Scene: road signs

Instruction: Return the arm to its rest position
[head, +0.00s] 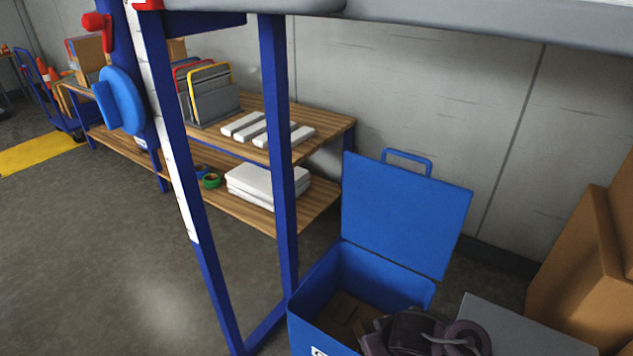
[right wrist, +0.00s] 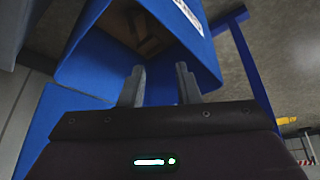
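My right gripper (right wrist: 160,76) shows in the right wrist view with its two grey fingers apart and nothing between them. Beyond the fingers is a blue bin (right wrist: 85,68), with brown pieces inside it. In the head view the same bin (head: 303,322) stands at the bottom centre with its lid (head: 405,215) raised. Dark parts of my right arm (head: 425,332) are over the right side of the bin; the fingertips cannot be made out there. My left gripper is not in view.
A blue upright frame (head: 275,110) stands left of the bin. Behind it is a wooden two-level bench (head: 325,122) with white blocks (head: 265,130) and white slabs (head: 255,182). Cardboard boxes (head: 580,270) stand at the right. The grey floor (head: 110,240) at left is clear.

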